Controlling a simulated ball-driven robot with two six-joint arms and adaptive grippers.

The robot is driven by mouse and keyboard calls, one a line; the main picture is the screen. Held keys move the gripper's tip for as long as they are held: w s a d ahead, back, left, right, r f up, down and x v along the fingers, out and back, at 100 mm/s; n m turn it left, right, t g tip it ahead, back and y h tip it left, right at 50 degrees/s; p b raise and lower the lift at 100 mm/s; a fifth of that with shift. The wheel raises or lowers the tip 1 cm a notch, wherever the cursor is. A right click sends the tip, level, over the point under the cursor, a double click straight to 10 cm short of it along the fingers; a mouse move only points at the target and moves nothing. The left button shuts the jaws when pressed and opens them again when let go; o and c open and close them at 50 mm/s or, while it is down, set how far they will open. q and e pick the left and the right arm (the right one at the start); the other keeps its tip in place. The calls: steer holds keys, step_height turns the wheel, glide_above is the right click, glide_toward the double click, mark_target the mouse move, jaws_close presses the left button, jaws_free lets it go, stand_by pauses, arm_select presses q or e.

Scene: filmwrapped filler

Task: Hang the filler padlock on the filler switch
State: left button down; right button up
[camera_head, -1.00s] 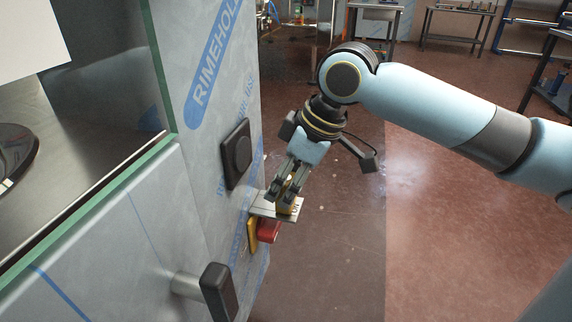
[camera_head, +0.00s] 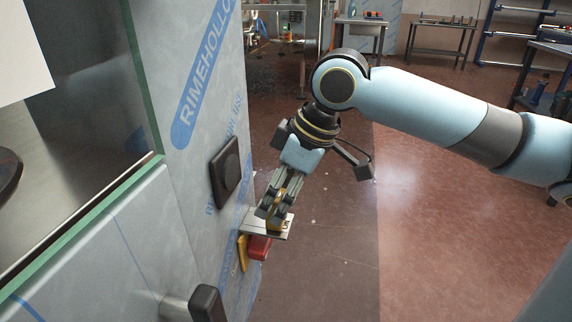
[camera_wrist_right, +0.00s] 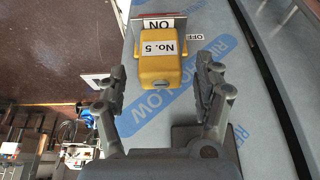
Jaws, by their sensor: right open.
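The yellow padlock (camera_wrist_right: 158,68), with a white "No. 5" label, is in front of the switch in the right wrist view. In the head view, yellow of the padlock (camera_head: 275,223) shows at my right gripper (camera_head: 270,213). My right gripper (camera_wrist_right: 162,88) is open, with a finger on each side of the padlock and gaps between. The switch has a red part (camera_head: 259,246) and a yellow part (camera_head: 242,252) below a thin metal plate (camera_head: 254,224). An "ON" label (camera_wrist_right: 158,24) sits behind the padlock. The shackle is hidden, so I cannot tell whether it is hooked. My left gripper is out of view.
The switch is on a film-wrapped cabinet panel (camera_head: 190,80). A black square fitting (camera_head: 225,171) is above it, and a dark-ended handle (camera_head: 207,303) sticks out below. Open floor (camera_head: 430,230) lies to the right; benches stand at the back.

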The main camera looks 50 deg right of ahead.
steer(key=v, duration=0.4)
steer(key=shift+d+r, duration=0.15)
steer(key=shift+d, duration=0.05)
steer(key=shift+s+r, duration=0.3)
steer(key=shift+r, duration=0.3)
